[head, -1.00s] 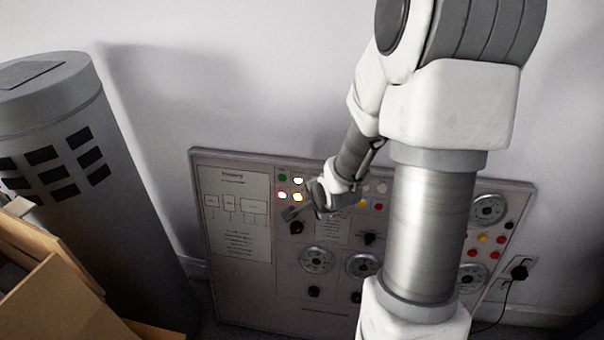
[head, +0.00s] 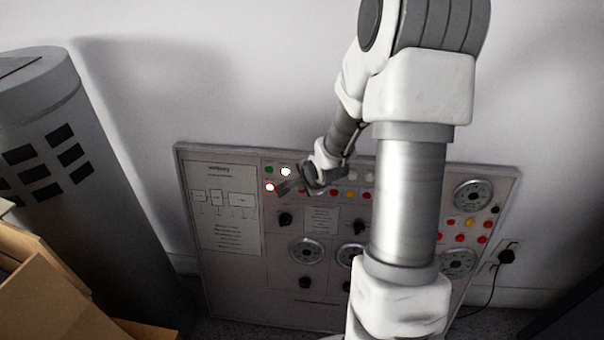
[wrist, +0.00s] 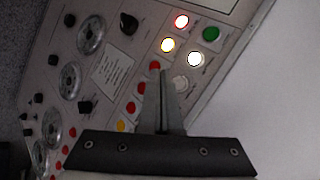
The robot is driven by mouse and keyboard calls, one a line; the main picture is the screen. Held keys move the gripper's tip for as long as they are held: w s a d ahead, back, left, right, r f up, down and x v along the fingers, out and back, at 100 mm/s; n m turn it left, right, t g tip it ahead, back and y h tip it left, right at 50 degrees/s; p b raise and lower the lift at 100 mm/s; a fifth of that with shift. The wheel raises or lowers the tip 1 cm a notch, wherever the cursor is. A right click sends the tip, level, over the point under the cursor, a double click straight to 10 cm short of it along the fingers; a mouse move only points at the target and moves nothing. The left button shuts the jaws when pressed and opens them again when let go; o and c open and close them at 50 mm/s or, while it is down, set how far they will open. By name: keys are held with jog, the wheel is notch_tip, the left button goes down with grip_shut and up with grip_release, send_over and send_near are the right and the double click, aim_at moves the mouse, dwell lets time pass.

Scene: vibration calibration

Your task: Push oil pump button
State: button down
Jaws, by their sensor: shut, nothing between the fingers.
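The control panel (head: 235,290) leans against the wall with rows of small buttons and lamps. At its top left in the head view are a green button (head: 269,170), a lit white one (head: 286,171) and a lit red one (head: 270,187). In the wrist view are the green button (wrist: 211,33), lit red one (wrist: 181,21), lit yellow one (wrist: 168,45) and lit white one (wrist: 195,58). No label is legible, so I cannot tell which is the oil pump button. My gripper (wrist: 161,72) is shut and empty, its tips close to an unlit red button (wrist: 154,66); contact is unclear.
The panel also carries dials (head: 305,251) and black knobs (head: 285,219). A grey cylinder (head: 100,220) and cardboard boxes (head: 60,300) stand at the left. A plug with a cable (head: 507,256) is at the right. Wall above the panel is clear.

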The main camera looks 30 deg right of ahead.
jog(key=shift+w+d+f+p, duration=0.2)
jog(key=shift+w+d, duration=0.25)
jog(key=shift+w, duration=0.2)
jog(key=shift+w+d+f+p, duration=0.1)
jog(key=shift+w+d+p, duration=0.1)
jog(key=shift+w+d, duration=0.3)
jog(key=shift+w, duration=0.15)
dwell(1.1)
jog(key=shift+w+d+f, duration=0.1)
jog(key=shift+w+d, duration=0.05)
jog(key=shift+w, duration=0.15)
jog(key=shift+w+d+p, duration=0.2)
jog(key=shift+w+p, duration=0.1)
jog(key=shift+p, duration=0.05)
dwell(0.9)
jog(key=shift+s, duration=0.1)
jog(key=shift+s+a, duration=0.45)
jog(key=shift+s, duration=0.1)
jog(key=shift+s+a+r+p, duration=0.1)
jog(key=shift+s+a+r, duration=0.1)
jog(key=shift+s+a, duration=0.4)
jog(key=shift+s+a+r+p, duration=0.1)
jog(key=shift+s+a+r, duration=0.15)
jog(key=shift+s, duration=0.5)
jog(key=shift+s+a+r+p, duration=0.1)
jog(key=shift+s+a+r, duration=0.05)
jog(key=shift+s+a, duration=0.45)
jog(key=shift+d, duration=0.1)
